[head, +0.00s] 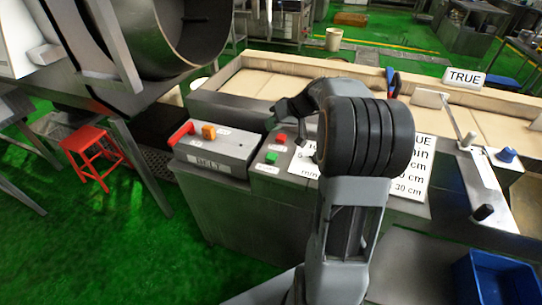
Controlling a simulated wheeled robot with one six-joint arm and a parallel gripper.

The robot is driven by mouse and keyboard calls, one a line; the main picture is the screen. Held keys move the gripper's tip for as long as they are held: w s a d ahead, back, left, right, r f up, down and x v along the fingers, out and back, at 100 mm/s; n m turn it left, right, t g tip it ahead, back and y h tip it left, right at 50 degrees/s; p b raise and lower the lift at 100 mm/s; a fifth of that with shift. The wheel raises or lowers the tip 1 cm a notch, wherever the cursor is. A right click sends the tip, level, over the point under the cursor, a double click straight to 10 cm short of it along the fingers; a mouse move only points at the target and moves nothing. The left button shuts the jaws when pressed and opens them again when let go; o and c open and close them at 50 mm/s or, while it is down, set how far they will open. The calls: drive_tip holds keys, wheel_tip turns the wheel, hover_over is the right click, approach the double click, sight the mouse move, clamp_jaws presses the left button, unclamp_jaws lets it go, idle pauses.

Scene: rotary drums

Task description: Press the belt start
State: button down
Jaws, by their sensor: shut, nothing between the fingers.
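A grey control box labelled BELT (208,165) stands left of my arm, with a red part (181,134) and an orange block (208,131) on its top. On the panel right beside it are a red button (281,138) and a green button (271,157), with small labels that I cannot read. My gripper (283,108) shows as a dark shape above and behind the red button, partly hidden by my arm. It is shut and empty, and appears apart from the buttons.
A long beige belt (252,83) in a metal frame runs behind the panel. A large metal drum (178,40) stands at upper left. A white sign with text (415,165) lies right of my arm. A red stool (90,150) stands left, and a blue bin (497,275) at lower right.

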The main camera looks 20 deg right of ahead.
drive_tip(key=shift+f, duration=0.15)
drive_tip(key=b, duration=0.4)
hover_over(272, 155)
wheel_tip(272, 155, down, 8)
drive_tip(key=shift+d+r, duration=0.1)
drive_tip(key=shift+f+b, duration=0.4)
drive_tip(key=shift+b, duration=0.3)
drive_tip(key=shift+f+b, duration=0.95)
drive_tip(key=shift+b, duration=0.45)
idle(2.1)
drive_tip(key=shift+r, duration=0.1)
drive_tip(key=shift+r+p, duration=0.4)
drive_tip(key=shift+r, duration=0.45)
drive_tip(key=shift+r, duration=0.1)
drive_tip(key=shift+r+p, duration=1.3)
drive_tip(key=shift+r, duration=1.15)
